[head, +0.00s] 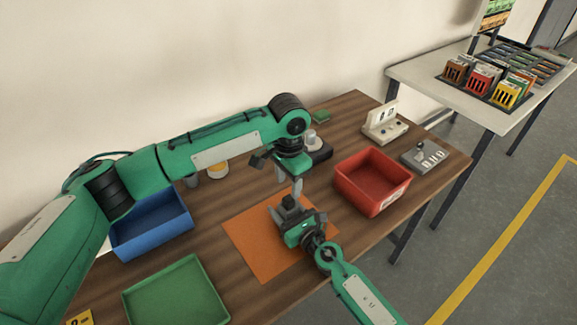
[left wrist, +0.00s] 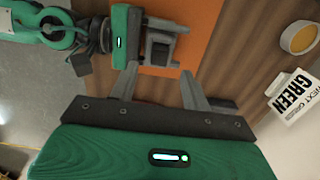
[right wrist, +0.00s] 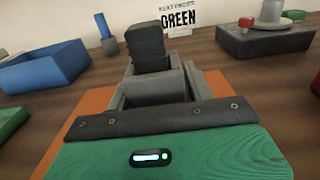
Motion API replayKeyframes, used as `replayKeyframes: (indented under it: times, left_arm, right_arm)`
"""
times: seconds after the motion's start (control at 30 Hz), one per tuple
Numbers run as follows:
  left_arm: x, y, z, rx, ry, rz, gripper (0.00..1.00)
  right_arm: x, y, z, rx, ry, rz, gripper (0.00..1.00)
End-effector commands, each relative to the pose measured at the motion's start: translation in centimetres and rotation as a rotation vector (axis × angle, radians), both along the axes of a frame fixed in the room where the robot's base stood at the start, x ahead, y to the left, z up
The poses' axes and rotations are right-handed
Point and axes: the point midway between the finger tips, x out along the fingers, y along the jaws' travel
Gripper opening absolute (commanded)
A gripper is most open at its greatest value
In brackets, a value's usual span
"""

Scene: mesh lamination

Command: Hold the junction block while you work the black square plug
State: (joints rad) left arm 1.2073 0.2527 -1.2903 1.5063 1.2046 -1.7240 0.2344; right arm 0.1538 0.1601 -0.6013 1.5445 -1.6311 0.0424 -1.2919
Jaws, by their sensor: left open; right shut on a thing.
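The grey junction block (right wrist: 172,82) sits over the orange mat (head: 252,243), held between the fingers of my right gripper (right wrist: 160,90). The black square plug (right wrist: 148,46) stands upright in the top of the block; how deep it sits cannot be told. In the head view the plug (head: 289,202) shows just below my left gripper (head: 291,188). My left gripper, also in the left wrist view (left wrist: 158,80), is open and empty, its fingers pointing down toward the plug (left wrist: 160,53) without visibly gripping it. The right gripper hides part of the block.
A red bin (head: 345,181) stands right of the mat, a blue bin (head: 152,240) left, and a green tray (head: 176,294) at the front left. A grey lever box (head: 424,157) and white stand (head: 385,125) are at the far right. A GREEN sign (right wrist: 178,18) stands behind.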

Motion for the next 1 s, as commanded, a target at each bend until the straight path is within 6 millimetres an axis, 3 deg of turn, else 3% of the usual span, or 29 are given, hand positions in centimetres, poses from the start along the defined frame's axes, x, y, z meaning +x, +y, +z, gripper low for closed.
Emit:
replayKeyframes:
  times: [0.1, 0.3, 0.7, 0.97, 1.0]
  left_arm:
    - [0.0, 0.0, -2.1, 0.001, 0.001, 0.001, 0.48]
    - [0.0, 0.0, -4.4, -0.001, -0.001, 0.0, 0.48]
    - [0.0, 0.0, -5.2, -0.002, -0.001, -0.001, 0.48]
    - [0.0, 0.0, -5.2, -0.002, -0.001, 0.0, 0.0]
    - [0.0, 0.0, -5.2, -0.002, -0.001, 0.0, 0.2]
  right_arm:
    - [0.0, 0.0, 0.0, 0.001, -0.001, 0.0, 0.12]
    - [0.0, 0.0, 0.0, 0.001, -0.001, 0.0, 0.12]
    - [0.0, 0.0, 0.0, 0.001, -0.001, 0.0, 0.12]
    - [0.0, 0.0, 0.1, 0.001, -0.001, 0.0, 0.12]
    - [0.0, 0.0, 0.1, 0.001, -0.001, 0.0, 0.12]
